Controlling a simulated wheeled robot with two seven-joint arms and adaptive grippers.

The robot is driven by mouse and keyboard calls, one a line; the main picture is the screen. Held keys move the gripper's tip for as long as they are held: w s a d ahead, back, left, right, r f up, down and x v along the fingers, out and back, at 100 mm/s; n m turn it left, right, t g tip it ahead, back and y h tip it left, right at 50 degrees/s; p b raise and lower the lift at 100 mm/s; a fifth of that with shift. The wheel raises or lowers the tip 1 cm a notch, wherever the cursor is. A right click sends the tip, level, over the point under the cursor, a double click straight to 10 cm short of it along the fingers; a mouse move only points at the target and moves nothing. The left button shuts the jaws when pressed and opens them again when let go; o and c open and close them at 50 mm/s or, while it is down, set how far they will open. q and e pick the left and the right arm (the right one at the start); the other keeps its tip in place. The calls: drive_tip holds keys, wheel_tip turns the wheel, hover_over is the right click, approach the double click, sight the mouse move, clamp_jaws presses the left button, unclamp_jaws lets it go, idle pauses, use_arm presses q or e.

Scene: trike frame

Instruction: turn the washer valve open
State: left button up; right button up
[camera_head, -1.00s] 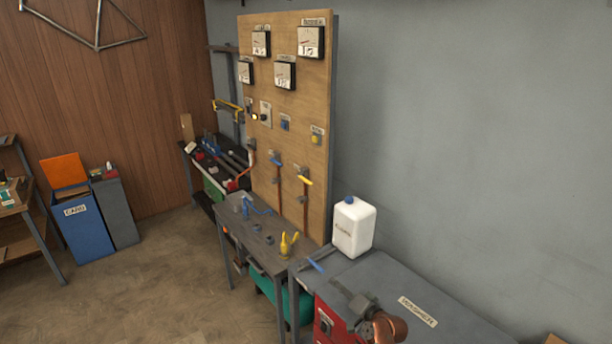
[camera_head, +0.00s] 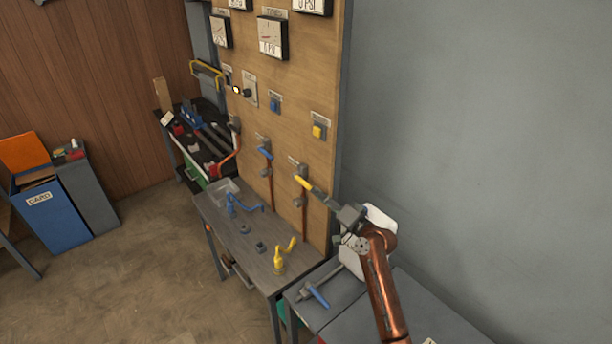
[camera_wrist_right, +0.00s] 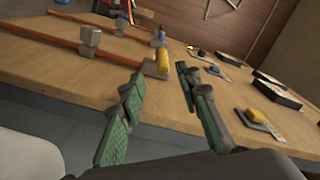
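Two lever valves sit on copper pipes on the wooden panel (camera_head: 285,110). One has a blue lever (camera_head: 265,153), the other a yellow lever (camera_head: 303,182). Their labels are too small to read, so I cannot tell which is the washer valve. My right gripper (camera_head: 320,195) is at the yellow lever, just right of it. In the right wrist view the two green-padded fingers (camera_wrist_right: 160,77) are spread open, with the yellow lever (camera_wrist_right: 162,60) just beyond the gap between their tips. I cannot see contact. My left gripper is out of view.
Gauges (camera_head: 272,36) and blue and yellow switches (camera_head: 318,131) are on the panel above. Below stands a bench (camera_head: 225,215) with a blue tap (camera_head: 232,204) and a yellow tap (camera_head: 279,262).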

sight(308, 186)
drive_tip(key=x, duration=0.6)
drive_tip(key=shift+w+a+r, duration=0.15)
drive_tip(key=shift+w+a, duration=0.05)
drive_tip(key=shift+a, duration=0.05)
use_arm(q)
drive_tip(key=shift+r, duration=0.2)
use_arm(e)
drive_tip(key=shift+w+a, duration=0.3)
drive_tip(key=shift+w, duration=0.05)
drive_tip(key=shift+c, duration=0.6)
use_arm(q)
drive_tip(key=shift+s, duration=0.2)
use_arm(e)
clamp_jaws()
